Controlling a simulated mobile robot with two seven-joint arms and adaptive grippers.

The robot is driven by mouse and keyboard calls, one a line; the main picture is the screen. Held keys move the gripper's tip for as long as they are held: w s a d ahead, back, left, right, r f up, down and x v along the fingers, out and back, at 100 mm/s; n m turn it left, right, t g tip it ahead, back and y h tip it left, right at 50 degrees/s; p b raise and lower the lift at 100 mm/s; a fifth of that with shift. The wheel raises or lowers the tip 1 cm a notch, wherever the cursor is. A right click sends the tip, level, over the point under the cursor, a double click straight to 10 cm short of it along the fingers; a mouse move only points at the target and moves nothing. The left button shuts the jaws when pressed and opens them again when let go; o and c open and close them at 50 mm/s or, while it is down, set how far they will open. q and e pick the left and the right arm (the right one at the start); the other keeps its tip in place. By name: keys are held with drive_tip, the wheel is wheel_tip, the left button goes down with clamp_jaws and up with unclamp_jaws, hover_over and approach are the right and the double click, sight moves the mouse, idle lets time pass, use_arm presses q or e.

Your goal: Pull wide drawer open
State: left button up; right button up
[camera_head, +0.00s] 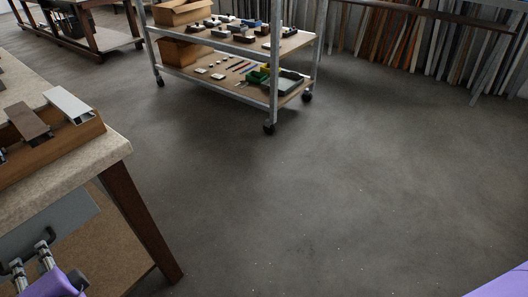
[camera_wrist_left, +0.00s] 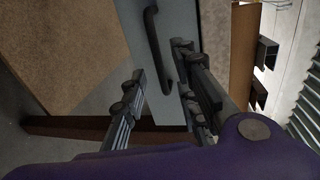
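The wide drawer has a flat grey front (camera_head: 62,222) under the workbench top, at the lower left of the head view. In the left wrist view the grey front (camera_wrist_left: 172,22) carries a dark curved bar handle (camera_wrist_left: 154,38). My left gripper (camera_head: 31,256) is in front of the drawer. Its two dark fingers (camera_wrist_left: 160,66) stand apart in the left wrist view, with the handle showing between them, nearer the right-hand finger. I cannot tell whether a finger touches the handle, nor how far the drawer is out. My right gripper is not in view.
The workbench top (camera_head: 108,148) carries a wooden tray (camera_head: 70,150) with metal profiles. A brown bench leg (camera_head: 143,222) stands right of the drawer. A wheeled shelf cart (camera_head: 235,92) stands further back. The floor between is clear.

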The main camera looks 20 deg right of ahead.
sight(33, 255)
use_arm(q)
drive_tip(key=x, duration=0.5)
drive_tip(key=shift+w+a, duration=0.2)
clamp_jaws()
